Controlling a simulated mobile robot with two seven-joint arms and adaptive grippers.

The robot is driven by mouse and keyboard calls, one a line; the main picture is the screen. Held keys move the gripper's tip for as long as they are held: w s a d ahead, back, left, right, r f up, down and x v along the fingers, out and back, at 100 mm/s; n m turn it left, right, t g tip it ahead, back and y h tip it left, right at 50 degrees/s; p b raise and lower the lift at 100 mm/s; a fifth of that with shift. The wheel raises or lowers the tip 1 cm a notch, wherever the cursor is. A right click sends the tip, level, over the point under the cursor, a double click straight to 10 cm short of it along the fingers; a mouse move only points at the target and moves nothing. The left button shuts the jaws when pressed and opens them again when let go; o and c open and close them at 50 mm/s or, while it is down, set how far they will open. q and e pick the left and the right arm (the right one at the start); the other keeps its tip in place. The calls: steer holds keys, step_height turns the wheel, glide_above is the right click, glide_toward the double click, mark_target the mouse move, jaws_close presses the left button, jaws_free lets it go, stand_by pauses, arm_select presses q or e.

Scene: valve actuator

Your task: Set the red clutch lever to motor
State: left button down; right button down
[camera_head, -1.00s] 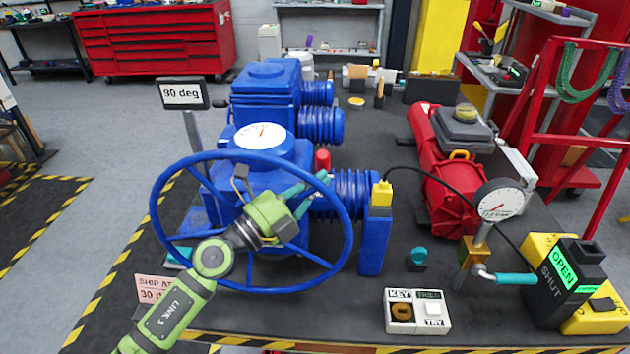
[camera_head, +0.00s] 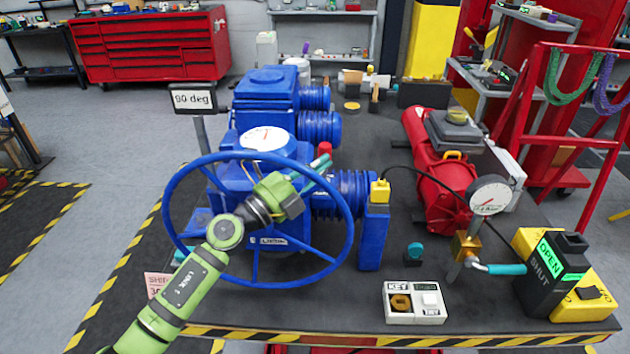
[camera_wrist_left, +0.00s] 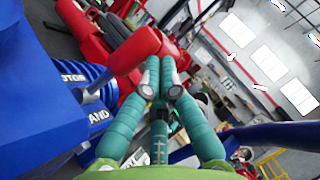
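The red clutch lever (camera_head: 325,150) stands behind the handwheel, beside the blue ribbed housing of the valve actuator (camera_head: 240,180). In the left wrist view its red handle (camera_wrist_left: 135,52) is close, at the fingertips' upper left. Its grey shaft meets the blue body near the "MOTOR" label (camera_wrist_left: 74,78) and a lower label (camera_wrist_left: 98,116) reading "AND", its start cut off. My left gripper (camera_head: 322,163) reaches over the handwheel with teal fingers drawn together. The fingertips (camera_wrist_left: 161,88) are right beside the handle; contact is unclear, and the handle is not between them. My right gripper is out of view.
The blue handwheel (camera_head: 172,240) surrounds my left wrist. A blue post with a yellow plug (camera_head: 380,190) stands right of the actuator. A key box (camera_head: 414,316), a gauge (camera_head: 488,196) and a red cylinder (camera_head: 430,170) are further right on the bench.

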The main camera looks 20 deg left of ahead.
arm_select(q)
steer(key=shift+w+a+r, duration=0.2)
steer(key=shift+w+r, duration=0.25)
steer(key=shift+w, duration=0.35)
steer(key=shift+w+a, duration=0.2)
steer(key=shift+w, duration=0.6)
steer(key=shift+s+r, duration=0.1)
steer(key=shift+s, duration=0.05)
steer(key=shift+s+a, duration=0.1)
steer(key=shift+s, duration=0.1)
glide_toward(320, 152)
steer(key=shift+x, duration=1.2)
